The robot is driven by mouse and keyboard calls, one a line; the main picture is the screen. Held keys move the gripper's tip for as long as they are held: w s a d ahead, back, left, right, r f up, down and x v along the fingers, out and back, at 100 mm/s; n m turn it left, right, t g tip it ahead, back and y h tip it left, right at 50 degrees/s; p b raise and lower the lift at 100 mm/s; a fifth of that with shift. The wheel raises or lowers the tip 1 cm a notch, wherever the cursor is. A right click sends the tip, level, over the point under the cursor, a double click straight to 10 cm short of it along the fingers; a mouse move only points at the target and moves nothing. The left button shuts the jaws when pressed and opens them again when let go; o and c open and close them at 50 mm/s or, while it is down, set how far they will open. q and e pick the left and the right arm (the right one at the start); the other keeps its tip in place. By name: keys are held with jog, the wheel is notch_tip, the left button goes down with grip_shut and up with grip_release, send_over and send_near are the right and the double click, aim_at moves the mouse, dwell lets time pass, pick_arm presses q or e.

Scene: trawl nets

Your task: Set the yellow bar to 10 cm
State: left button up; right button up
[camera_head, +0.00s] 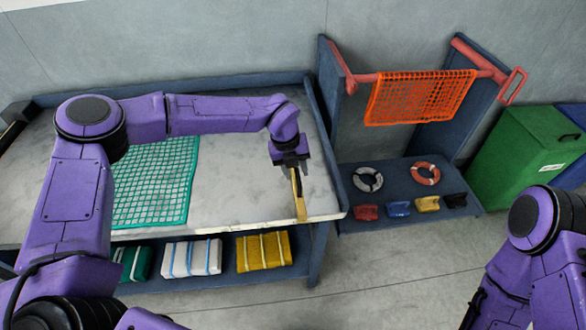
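The yellow bar (299,200) is a thin strip near the right front corner of the grey work table (240,200). Its near end reaches the table's front edge, and its far end meets my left gripper (293,167). The gripper points down over that far end, and its fingers are small and dark there. I cannot tell whether they are closed on the bar or only touching it. No scale marks can be read. My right arm shows at the lower right, but its gripper is out of view.
A green net (157,185) lies on the table, left of the bar. Wrapped bundles, one of them yellow (264,251), sit on the shelf below. To the right, a blue stand (345,130) carries an orange net (420,97), rings and small coloured blocks.

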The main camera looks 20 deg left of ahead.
pick_arm(q)
jog(key=shift+r, duration=0.2)
notch_tip(320, 180, up, 10)
jog(key=a+b, duration=0.2)
jog(key=shift+s+b, duration=0.35)
jog(key=shift+s, duration=0.1)
jog(key=shift+s+f, duration=0.1)
